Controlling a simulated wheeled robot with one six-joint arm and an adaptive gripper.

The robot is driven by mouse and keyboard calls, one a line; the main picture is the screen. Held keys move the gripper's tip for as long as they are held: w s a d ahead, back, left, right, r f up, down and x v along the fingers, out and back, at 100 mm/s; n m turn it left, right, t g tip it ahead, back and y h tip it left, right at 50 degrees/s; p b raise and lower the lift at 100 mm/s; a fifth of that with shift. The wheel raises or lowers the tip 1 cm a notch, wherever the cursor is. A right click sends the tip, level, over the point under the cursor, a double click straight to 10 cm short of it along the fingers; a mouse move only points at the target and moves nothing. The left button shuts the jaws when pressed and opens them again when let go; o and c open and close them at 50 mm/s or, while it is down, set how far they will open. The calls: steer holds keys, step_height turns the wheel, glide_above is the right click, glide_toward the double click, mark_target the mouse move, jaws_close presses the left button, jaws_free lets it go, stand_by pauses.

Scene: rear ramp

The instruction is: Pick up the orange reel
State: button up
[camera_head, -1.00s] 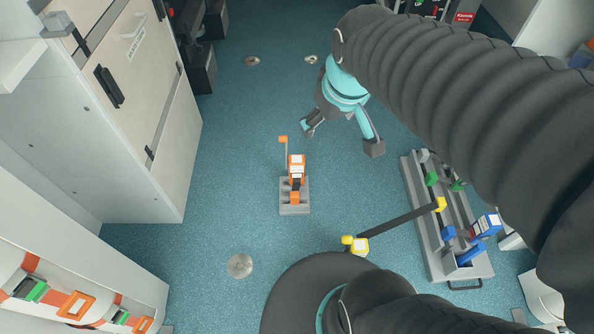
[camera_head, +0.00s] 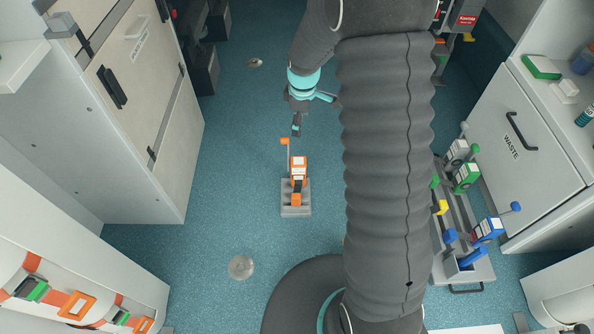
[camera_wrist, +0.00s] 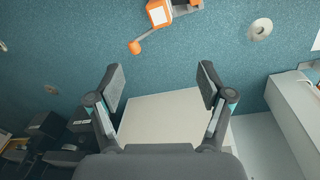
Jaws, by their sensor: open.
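The orange reel (camera_head: 298,168) stands in a small grey holder (camera_head: 296,212) on the teal floor, with a crank arm and orange knob on its upper left in the head view. In the wrist view the orange reel (camera_wrist: 158,13) is cut off by the top edge, and its knob shows below it. My gripper (camera_wrist: 161,76) is open and empty, with its two fingers wide apart. In the head view my gripper (camera_head: 301,114) is just beyond the reel, apart from it. One finger points down toward the knob.
A grey rack (camera_head: 467,268) with green, yellow and blue reels stands at the right, partly hidden by my arm. A white cabinet (camera_head: 145,110) stands at the left and a WASTE cabinet (camera_head: 518,145) at the right.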

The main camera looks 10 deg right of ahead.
mark_target(299, 160)
steer(key=w+f+n, duration=0.1)
steer(key=f, duration=0.4)
steer(key=w+f+n, duration=0.1)
steer(key=f, duration=0.3)
steer(key=w+f+n+g, duration=0.1)
steer(key=f, duration=0.4)
steer(key=shift+w+f, duration=0.1)
steer(key=shift+f, duration=0.2)
step_height(299, 160, down, 9)
steer(key=shift+r, duration=0.1)
steer(key=shift+f, duration=2.7)
jaws_close()
steer(key=shift+r, duration=0.1)
steer(key=r, duration=0.4)
steer(key=shift+d+r, duration=0.2)
steer(key=s+d+r, duration=0.4)
steer(key=d+r, duration=0.2)
steer(key=d, duration=0.4)
steer(key=shift+s+d+r, duration=0.25)
steer(key=shift+s+d, duration=0.05)
steer(key=shift+s, duration=0.05)
steer(key=shift+r, duration=0.1)
